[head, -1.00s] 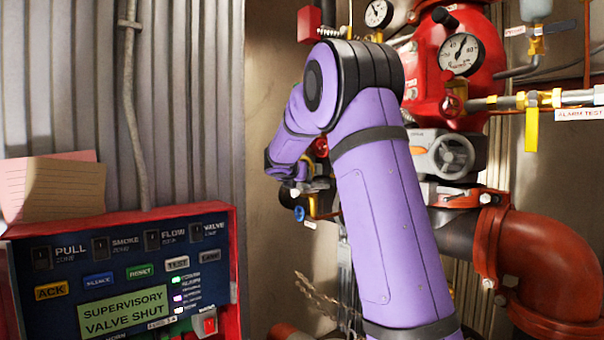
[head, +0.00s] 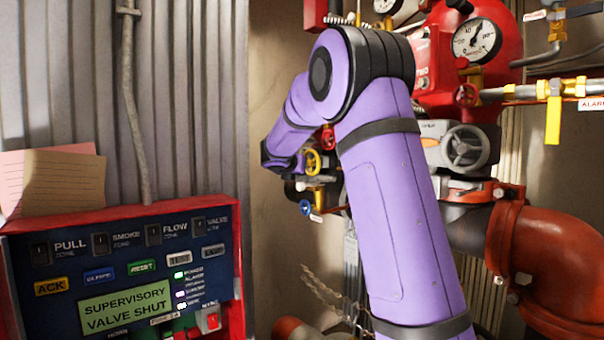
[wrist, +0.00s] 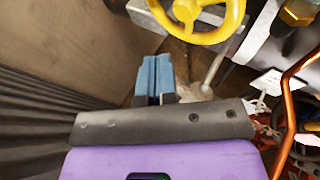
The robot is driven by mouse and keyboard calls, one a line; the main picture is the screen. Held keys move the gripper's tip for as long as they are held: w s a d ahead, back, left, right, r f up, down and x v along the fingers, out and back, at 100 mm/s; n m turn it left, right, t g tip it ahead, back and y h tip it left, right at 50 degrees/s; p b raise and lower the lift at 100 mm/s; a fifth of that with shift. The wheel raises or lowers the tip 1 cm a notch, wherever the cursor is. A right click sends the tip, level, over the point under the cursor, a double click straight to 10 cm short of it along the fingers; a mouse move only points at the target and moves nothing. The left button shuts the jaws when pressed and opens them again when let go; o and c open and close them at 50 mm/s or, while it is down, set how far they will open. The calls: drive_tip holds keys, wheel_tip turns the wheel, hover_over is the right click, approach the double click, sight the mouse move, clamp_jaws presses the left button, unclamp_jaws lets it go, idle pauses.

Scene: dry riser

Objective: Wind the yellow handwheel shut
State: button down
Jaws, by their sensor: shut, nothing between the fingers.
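The yellow handwheel (head: 313,162) shows in the head view just right of the end of my arm, between a red handwheel above and a blue one below. In the wrist view its rim and spokes (wrist: 200,38) fill the top middle, cut off by the top edge. My gripper (wrist: 155,60) has blue fingers, closed together and empty. In the wrist view they lie below and left of the wheel's rim, with a visible gap in the picture. In the head view I cannot make out the fingers.
A red handwheel (head: 327,137) and a blue handwheel (head: 306,207) sit close by. A grey handwheel (head: 466,147), red pipe (head: 550,262) and gauge (head: 477,40) are at right. An alarm panel (head: 120,270) reads "Supervisory valve shut". A copper tube (wrist: 287,115) runs right of my gripper.

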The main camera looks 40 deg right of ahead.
sight(310, 172)
drive_tip(key=shift+s+d, duration=0.25)
drive_tip(key=shift+d, duration=0.35)
drive_tip(key=shift+s+d, duration=0.25)
drive_tip(key=shift+d, duration=0.35)
drive_tip(key=s, duration=0.1)
drive_tip(key=s+r, duration=0.1)
drive_tip(key=shift+s+a+r, duration=0.1)
drive_tip(key=shift+s+a, duration=0.1)
drive_tip(key=shift+s, duration=0.15)
wheel_tip(310, 172, up, 3)
drive_tip(key=shift+s+f, duration=0.1)
drive_tip(key=shift+w+d+r, duration=0.1)
drive_tip(key=shift+w+r, duration=0.35)
drive_tip(key=shift+w, duration=0.2)
drive_tip(key=shift+w+d+r, duration=0.1)
drive_tip(key=shift+w+r, duration=0.35)
drive_tip(key=shift+w, duration=0.15)
wheel_tip(310, 172, down, 6)
drive_tip(key=shift+d+r, duration=0.1)
drive_tip(key=shift+d, duration=0.35)
